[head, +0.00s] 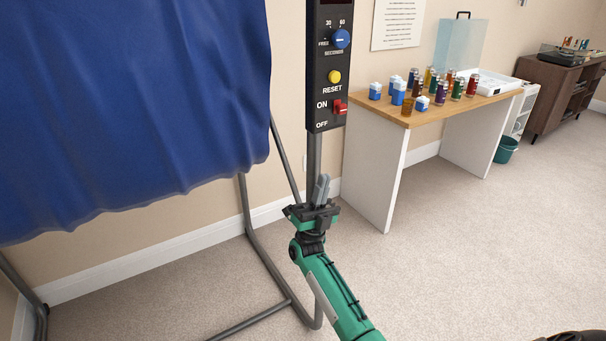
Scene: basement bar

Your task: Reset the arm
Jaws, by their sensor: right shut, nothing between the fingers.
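My right gripper (321,190) is shut and empty. It points up, just below the black control panel (327,85) and in front of the grey pole, apart from the panel as far as I can tell. My green right arm (335,290) comes in from the bottom edge. The panel has a blue dial (341,38), a yellow reset button (334,76) and a red on/off switch (341,107). My left gripper is out of view.
A blue cloth (130,110) hangs at the left on a grey tube frame (262,255). A wooden-topped table (395,111) with several cans and a clear box (461,45) stands at the right. A teal bin (506,150) is behind it. The carpet at the lower right is mostly clear.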

